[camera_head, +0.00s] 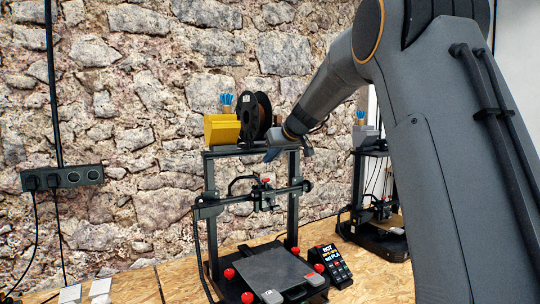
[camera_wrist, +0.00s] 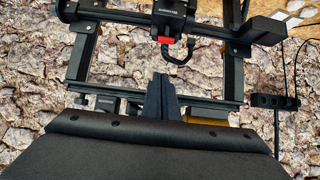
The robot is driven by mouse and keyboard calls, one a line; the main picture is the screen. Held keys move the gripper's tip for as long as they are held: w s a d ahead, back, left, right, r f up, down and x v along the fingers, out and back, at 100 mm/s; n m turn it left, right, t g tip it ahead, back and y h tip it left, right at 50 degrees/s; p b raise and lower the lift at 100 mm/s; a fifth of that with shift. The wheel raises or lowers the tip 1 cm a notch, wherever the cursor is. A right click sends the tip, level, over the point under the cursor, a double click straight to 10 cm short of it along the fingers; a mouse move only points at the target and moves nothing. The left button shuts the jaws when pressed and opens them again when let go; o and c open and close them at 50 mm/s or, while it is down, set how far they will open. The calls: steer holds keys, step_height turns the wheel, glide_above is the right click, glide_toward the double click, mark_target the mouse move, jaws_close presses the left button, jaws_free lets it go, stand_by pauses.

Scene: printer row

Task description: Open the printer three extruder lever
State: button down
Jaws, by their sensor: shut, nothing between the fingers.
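A black-framed printer (camera_head: 208,180) stands in the middle of the head view; its frame (camera_wrist: 76,58) appears upside down in the wrist view. I see no label that says which printer is number three. A dark block (camera_wrist: 258,28), possibly the extruder, sits at one end of the crossbar; I cannot make out a lever. My gripper (camera_head: 270,155) is shut and empty, close to the printer's top bar; its fingers (camera_wrist: 160,80) point toward the frame in the wrist view.
A yellow box (camera_head: 222,131) and a dark spool (camera_head: 254,115) sit on the printer's top. A second printer (camera_head: 375,215) stands right. A small keypad unit (camera_head: 330,265) lies beside the bed (camera_head: 268,270). A power strip (camera_head: 62,178) is on the stone wall.

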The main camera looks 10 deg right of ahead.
mark_target(266, 180)
steer(key=p+x, duration=0.2)
steer(key=x, duration=0.4)
steer(key=shift+w+a, duration=0.1)
steer(key=shift+w, duration=0.05)
steer(key=shift+s+f, duration=0.25)
steer(key=shift+f, duration=0.1)
steer(key=shift+s+d+f+p, duration=0.15)
steer(key=shift+s+f+p, duration=0.05)
steer(key=shift+s, duration=0.2)
steer(key=shift+s+d+f+p, duration=0.2)
steer(key=shift+s, duration=0.2)
steer(key=shift+s+d+f, duration=0.15)
steer(key=shift+s+f, duration=0.25)
steer(key=shift+s, duration=0.1)
steer(key=shift+a, duration=0.4)
steer(key=shift+d+f, duration=0.1)
steer(key=shift+d, duration=0.2)
steer(key=shift+a+f+b, duration=0.1)
steer(key=shift+a+b, duration=0.1)
steer(key=shift+b, duration=0.65)
